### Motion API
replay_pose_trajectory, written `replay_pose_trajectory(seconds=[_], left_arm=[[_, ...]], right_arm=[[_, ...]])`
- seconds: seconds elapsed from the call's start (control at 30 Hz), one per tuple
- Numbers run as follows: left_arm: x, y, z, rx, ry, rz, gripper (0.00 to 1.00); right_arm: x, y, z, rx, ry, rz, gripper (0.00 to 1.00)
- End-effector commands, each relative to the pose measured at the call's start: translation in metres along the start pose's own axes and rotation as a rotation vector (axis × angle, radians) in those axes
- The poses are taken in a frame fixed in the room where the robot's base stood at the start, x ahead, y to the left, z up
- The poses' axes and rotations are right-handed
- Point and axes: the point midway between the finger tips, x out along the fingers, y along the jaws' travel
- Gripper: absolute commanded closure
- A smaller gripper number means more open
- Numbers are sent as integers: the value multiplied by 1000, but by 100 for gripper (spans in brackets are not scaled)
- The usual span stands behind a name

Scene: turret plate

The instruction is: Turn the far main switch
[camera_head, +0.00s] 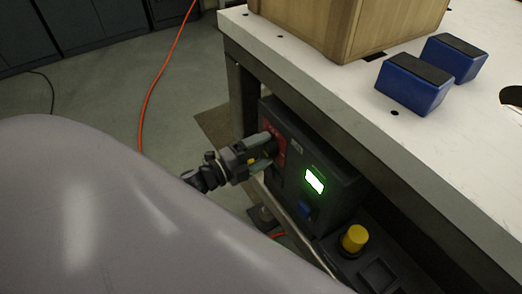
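A dark control box (318,160) is fixed under the near side of the white table. Its far end has a red panel (280,146), where the far main switch appears to be. My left gripper (266,150) is at this red panel, with its two fingers pointing toward it. The fingers cover most of the switch. I cannot tell whether they are closed on it or only around it. My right gripper is not in view.
On the white table (330,95) stand a wooden box (365,25) and two blue blocks (412,90). An orange cable (163,72) crosses the floor.

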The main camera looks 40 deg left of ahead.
Motion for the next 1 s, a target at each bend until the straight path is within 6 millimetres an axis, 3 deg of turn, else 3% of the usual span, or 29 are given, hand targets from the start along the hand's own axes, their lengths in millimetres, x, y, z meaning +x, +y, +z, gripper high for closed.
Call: replay_pose_trajectory(seconds=[0.37,0.8,1.0], left_arm=[[-3,0,0,-3,-1,1,14],[-58,0,0,-3,-1,2,14],[-71,0,0,-3,-1,1,14]], right_arm=[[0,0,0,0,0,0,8],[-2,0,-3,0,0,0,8],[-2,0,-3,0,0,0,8]])
